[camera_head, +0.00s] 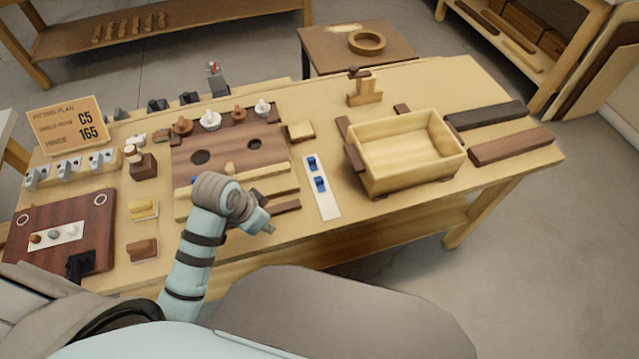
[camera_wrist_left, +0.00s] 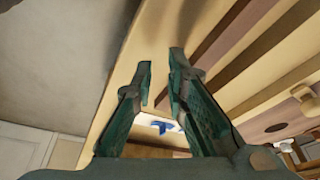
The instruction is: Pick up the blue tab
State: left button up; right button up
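Two blue tabs, the far one (camera_head: 312,162) and the near one (camera_head: 320,183), sit on a white strip (camera_head: 325,206) right of the hole board. My left gripper (camera_head: 268,216) is left of the strip, over the bench's front edge, apart from both tabs. In the left wrist view my left gripper (camera_wrist_left: 161,60) has its fingers apart with nothing held. A blue tab (camera_wrist_left: 160,126) shows between the fingers there, on the white strip; I cannot tell which tab it is. My right gripper is not in view.
An open wooden box (camera_head: 412,165) stands right of the strip. The hole board (camera_head: 232,138) with several knobs lies left, with loose wooden strips (camera_head: 285,207) before it. A wooden block (camera_head: 300,131) lies behind the strip. The bench just right of the strip is clear.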

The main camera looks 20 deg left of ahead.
aim_at(317, 181)
pick_arm(q)
jog(key=w+r+m, duration=0.1)
jog(key=w, duration=0.1)
jog(key=w+d+r+m, duration=0.1)
jog(key=w+r, duration=0.1)
jog(key=w, duration=0.1)
jog(key=w+r+m+h, duration=0.1)
jog(key=w, duration=0.1)
jog(key=shift+w+d+r, duration=0.15)
jog(key=shift+w+r, duration=0.1)
jog(key=shift+w, duration=0.1)
jog(key=w+d+r+m+h, duration=0.1)
jog(key=w+d+r+m, duration=0.15)
jog(key=w+r, duration=0.3)
jog(key=shift+m+g, duration=0.25)
jog(key=shift+g, duration=0.15)
jog(key=b+x, duration=0.3)
jog(key=x, duration=1)
jog(key=shift+w+f+b, duration=0.1)
jog(key=shift+w+b, duration=0.1)
jog(key=shift+b, duration=0.15)
jog(key=shift+a, duration=0.1)
grip_shut()
